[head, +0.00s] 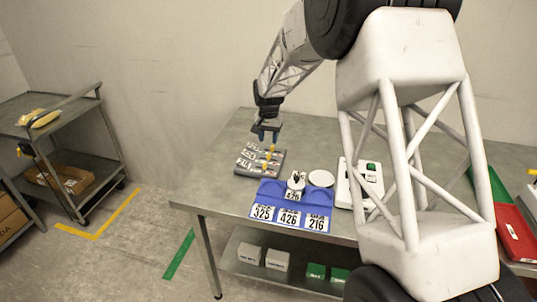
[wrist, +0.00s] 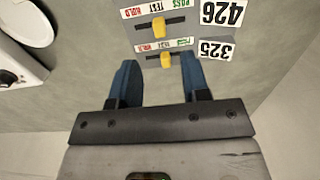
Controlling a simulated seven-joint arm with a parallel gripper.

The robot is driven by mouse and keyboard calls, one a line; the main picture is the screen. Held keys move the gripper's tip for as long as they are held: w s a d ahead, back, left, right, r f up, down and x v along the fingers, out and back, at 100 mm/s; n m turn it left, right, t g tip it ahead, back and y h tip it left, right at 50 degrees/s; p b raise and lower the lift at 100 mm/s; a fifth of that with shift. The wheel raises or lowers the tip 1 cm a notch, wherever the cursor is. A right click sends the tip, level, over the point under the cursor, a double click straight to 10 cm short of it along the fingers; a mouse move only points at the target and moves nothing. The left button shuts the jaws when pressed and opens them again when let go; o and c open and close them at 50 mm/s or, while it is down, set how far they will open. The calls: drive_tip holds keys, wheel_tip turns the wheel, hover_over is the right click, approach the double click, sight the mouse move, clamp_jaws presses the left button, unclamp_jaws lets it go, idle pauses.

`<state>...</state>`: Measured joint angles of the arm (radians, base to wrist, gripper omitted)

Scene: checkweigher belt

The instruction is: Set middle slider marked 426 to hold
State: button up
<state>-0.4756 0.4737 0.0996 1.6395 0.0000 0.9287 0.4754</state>
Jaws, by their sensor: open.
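The dark grey slider panel (head: 243,171) lies on the metal table, with several yellow knobs in the head view. In the wrist view, the slider marked 426 (wrist: 158,27) has its yellow knob near the middle, by TEST; its red HOLD label (wrist: 127,13) is at the left and its green PASS label at the right. The slider marked 325 (wrist: 166,57) is nearer my gripper, its knob also near TEST. My gripper (wrist: 158,64) is open and empty, blue fingers pointing at the panel, with the 325 knob showing between the fingertips. The third slider is outside the wrist view.
A blue tray (head: 262,212) with cards 325, 426 and 216 stands in front of the panel; a white piece tagged 426 (head: 294,187) sits at its middle. A white device with a green button (head: 371,167) and a red bin (head: 515,232) are to the right.

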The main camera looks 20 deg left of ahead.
sight(269, 155)
drive_tip(key=shift+f, duration=0.15)
drive_tip(key=shift+f, duration=3.75)
clamp_jaws()
